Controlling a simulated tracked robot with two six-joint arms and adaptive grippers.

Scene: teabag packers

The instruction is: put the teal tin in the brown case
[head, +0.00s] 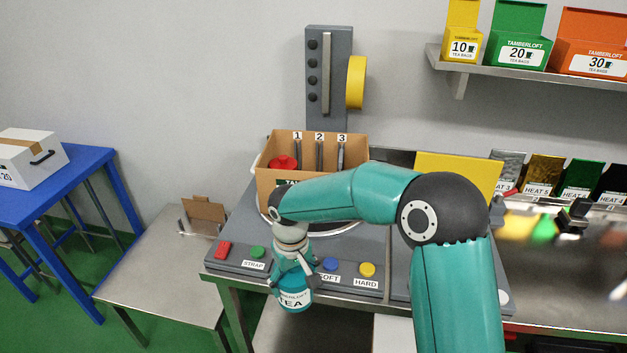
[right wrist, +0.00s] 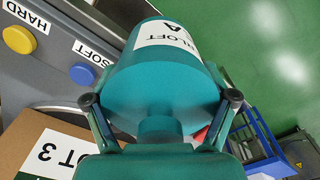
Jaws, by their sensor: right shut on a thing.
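The teal tin (head: 294,300), with a white label reading TEA, is held in my right gripper (head: 296,272) in front of the machine's button panel. In the right wrist view the tin (right wrist: 165,85) sits between the two fingers of the gripper (right wrist: 160,100). The brown case (head: 350,148) stands open on the machine behind my right arm, with dividers marked 1, 2 and 3. A red item (head: 283,162) is in its left compartment. My forearm hides much of the case's front. A brown corner of the case (right wrist: 22,135) shows in the wrist view. My left gripper is out of view.
The button panel (head: 238,262) lies just behind the tin. A grey post (head: 328,75) with a yellow wheel (head: 356,82) rises behind the case. A low steel table (head: 165,275) is at left. A yellow panel (head: 455,170) stands right of the case.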

